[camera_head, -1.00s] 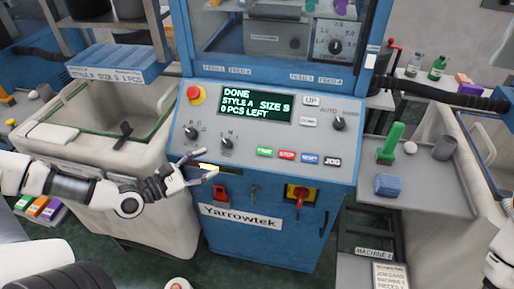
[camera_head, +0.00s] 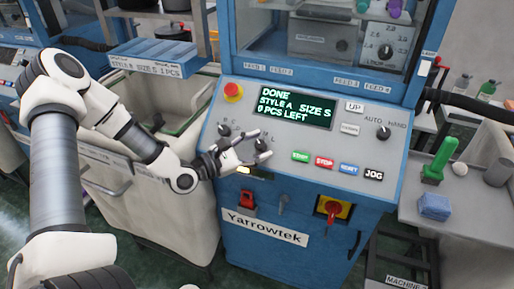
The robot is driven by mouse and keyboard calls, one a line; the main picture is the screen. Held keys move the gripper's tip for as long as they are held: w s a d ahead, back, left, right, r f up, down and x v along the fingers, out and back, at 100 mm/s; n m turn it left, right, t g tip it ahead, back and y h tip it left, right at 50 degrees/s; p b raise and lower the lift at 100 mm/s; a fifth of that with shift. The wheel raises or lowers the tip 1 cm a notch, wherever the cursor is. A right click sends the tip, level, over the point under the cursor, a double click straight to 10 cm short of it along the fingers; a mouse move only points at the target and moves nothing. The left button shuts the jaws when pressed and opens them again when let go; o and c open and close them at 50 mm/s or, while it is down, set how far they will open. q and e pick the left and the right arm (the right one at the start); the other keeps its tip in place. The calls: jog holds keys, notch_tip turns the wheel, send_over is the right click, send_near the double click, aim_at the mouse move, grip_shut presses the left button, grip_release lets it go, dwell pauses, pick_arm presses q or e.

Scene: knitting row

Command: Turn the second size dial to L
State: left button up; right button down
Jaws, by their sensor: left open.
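The blue machine's sloped grey panel (camera_head: 315,128) carries two small dark dials at its left. The second dial (camera_head: 262,144), the size dial, has small letters beside it, M and L among them; its pointer is too small to read. The first dial (camera_head: 224,130) sits to its left. The green display (camera_head: 295,108) reads DONE, STYLE A, SIZE S, 0 PCS LEFT. My left gripper (camera_head: 257,147) is open, its fingers pointing right, one above and one below the second dial in the picture. I cannot tell whether they touch it. My right gripper is out of view.
A red stop button on yellow (camera_head: 232,91) is above the first dial. START, STOP, RESET and JOG buttons (camera_head: 336,166) lie right of the gripper. A red-and-yellow switch (camera_head: 333,209) is below. A tray at right holds a green object (camera_head: 438,161) and a blue block (camera_head: 434,206).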

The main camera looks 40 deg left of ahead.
pick_arm(q)
jog(key=shift+s+a, duration=0.1)
grip_shut()
jog(key=shift+r, duration=0.1)
jog(key=shift+a+r+m+g+h+p, duration=0.1)
jog(key=shift+r+m+g+h+p, duration=0.1)
jog(key=shift+m+g+h+p, duration=0.55)
jog(key=m+g+h+p, duration=0.1)
jog(key=m+p, duration=0.1)
jog(key=p, duration=0.1)
jog(key=m+g+p, duration=0.2)
jog(key=p, duration=0.2)
jog(key=shift+a+r+h, duration=0.1)
jog(key=shift+r+h, duration=0.05)
jog(key=shift+h, duration=0.2)
jog(key=shift+w+f+m+g+p, duration=0.2)
jog(key=shift+m+g+p, duration=0.45)
jog(key=shift+p, duration=0.05)
grip_release()
jog(key=shift+f, duration=0.1)
